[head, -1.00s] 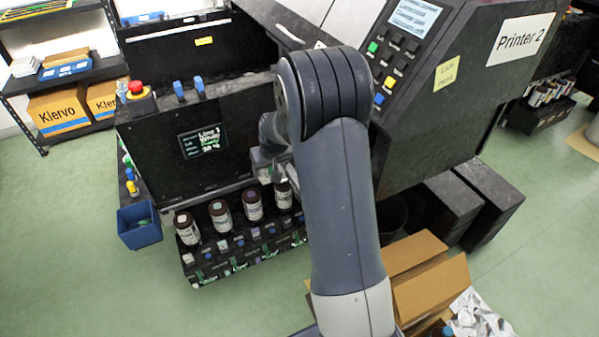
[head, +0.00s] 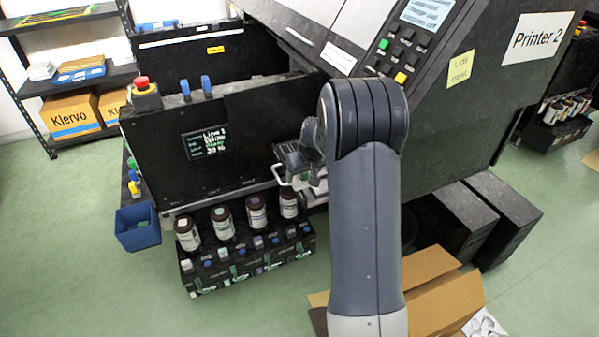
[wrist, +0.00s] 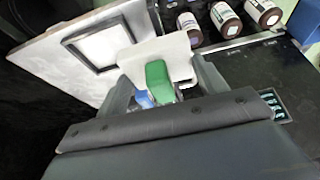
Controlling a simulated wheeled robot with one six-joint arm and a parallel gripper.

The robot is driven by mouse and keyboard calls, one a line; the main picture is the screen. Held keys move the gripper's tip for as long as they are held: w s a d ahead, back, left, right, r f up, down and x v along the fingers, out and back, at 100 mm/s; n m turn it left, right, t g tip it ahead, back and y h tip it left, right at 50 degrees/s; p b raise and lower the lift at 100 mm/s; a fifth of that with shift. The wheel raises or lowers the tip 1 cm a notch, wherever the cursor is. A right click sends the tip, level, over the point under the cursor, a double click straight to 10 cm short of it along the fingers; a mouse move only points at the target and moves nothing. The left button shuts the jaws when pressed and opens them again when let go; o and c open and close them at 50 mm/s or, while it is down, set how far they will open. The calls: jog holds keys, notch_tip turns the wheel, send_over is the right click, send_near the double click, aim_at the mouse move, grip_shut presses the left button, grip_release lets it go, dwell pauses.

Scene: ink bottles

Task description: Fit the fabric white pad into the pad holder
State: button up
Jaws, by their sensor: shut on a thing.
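In the wrist view a white pad (wrist: 150,57) with a green block-like grip (wrist: 158,82) sits between the fingers of my gripper (wrist: 163,90), which is shut on it. A dark-edged square frame, seemingly the pad holder (wrist: 80,57), is on a pale plate just left of the pad. The pad's corner overlaps the frame in the picture; I cannot tell whether they touch. In the head view my gripper (head: 303,168) is by the black machine's lower right front. The pad is not clear there.
Brown bottles (head: 222,222) stand in a black rack (head: 240,262) below the machine. A blue bin (head: 137,227) hangs at left. Printer 2 (head: 470,100) is at right, and an open cardboard box (head: 445,300) lies on the floor. Green floor is free in front of the rack.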

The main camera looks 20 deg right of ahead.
jog(key=shift+d+f, duration=0.2)
jog(key=shift+f, duration=0.4)
jog(key=shift+w+d+f+b, duration=0.15)
jog(key=shift+d+b, duration=0.1)
jog(key=shift+d, duration=0.95)
jog(key=shift+s+d+f+b, duration=0.1)
jog(key=shift+d+b, duration=0.2)
jog(key=shift+d, duration=0.85)
jog(key=shift+w+d+f+b, duration=0.15)
jog(key=shift+d+b, duration=0.1)
jog(key=shift+d, duration=0.95)
jog(key=shift+s, duration=0.1)
jog(key=shift+f+b, duration=0.35)
jog(key=shift+b, duration=0.15)
jog(key=shift+f, duration=0.35)
jog(key=shift+f+b, duration=0.15)
jog(key=shift+b, duration=0.2)
jog(key=shift+f+b, duration=0.4)
jog(key=shift+f, duration=0.05)
jog(key=o, duration=1)
